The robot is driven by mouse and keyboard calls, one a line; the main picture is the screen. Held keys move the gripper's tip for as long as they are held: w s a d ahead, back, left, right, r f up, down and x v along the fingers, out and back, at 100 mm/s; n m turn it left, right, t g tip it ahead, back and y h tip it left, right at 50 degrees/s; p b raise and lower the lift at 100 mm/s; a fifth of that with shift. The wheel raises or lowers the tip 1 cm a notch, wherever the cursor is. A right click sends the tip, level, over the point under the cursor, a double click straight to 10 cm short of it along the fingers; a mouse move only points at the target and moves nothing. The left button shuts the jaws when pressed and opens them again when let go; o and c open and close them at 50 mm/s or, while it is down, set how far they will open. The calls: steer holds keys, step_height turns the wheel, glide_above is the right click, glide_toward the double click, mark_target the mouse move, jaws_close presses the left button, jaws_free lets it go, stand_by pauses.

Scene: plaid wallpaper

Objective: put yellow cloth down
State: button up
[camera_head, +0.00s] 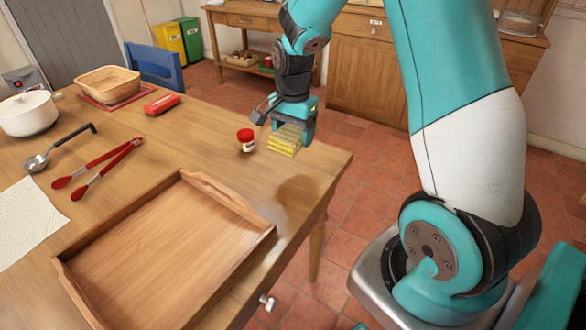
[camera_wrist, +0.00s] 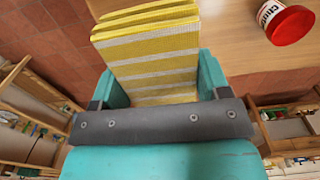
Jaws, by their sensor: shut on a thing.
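The yellow cloth (camera_head: 285,140) is folded and striped with white. It hangs between the fingers of my gripper (camera_head: 290,122), near the far right corner of the wooden table (camera_head: 325,163). In the wrist view the cloth (camera_wrist: 155,55) fills the space between the two teal fingers (camera_wrist: 157,85), and my gripper is shut on it. The cloth seems to be above or at the table's edge; I cannot tell whether it touches the top.
A small red-lidded jar (camera_head: 246,140) stands just left of the cloth. A wooden tray (camera_head: 255,245) lies at the front. Red tongs (camera_head: 98,168), a ladle (camera_head: 60,147), a white pot (camera_head: 28,113) and a basket (camera_head: 108,86) are further left. Bare tabletop lies between jar and tray.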

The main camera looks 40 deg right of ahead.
mark_target(293, 173)
step_height(293, 173, down, 10)
steer(key=shift+f+b, duration=0.2)
steer(key=shift+b, duration=0.1)
steer(key=shift+f, duration=0.1)
steer(key=o, duration=1)
steer(key=shift+c, duration=0.2)
step_height(293, 173, up, 12)
steer(key=shift+r+p, duration=0.1)
steer(key=shift+p, duration=0.3)
steer(key=s+a+r+n+y, duration=0.1)
steer(key=s+a+r+n, duration=0.35)
steer(key=a, duration=0.25)
steer(key=s+a+r+n+y, duration=0.1)
steer(key=s+a+r+n, duration=0.4)
steer(key=a, duration=0.3)
steer(key=s+a+r+n+y, duration=0.2)
steer(key=s+a+n, duration=0.5)
steer(key=s+n, duration=0.4)
steer(key=shift+s+a+r+n, duration=0.15)
steer(key=shift+s+r+n, duration=0.25)
steer(key=shift+s, duration=0.45)
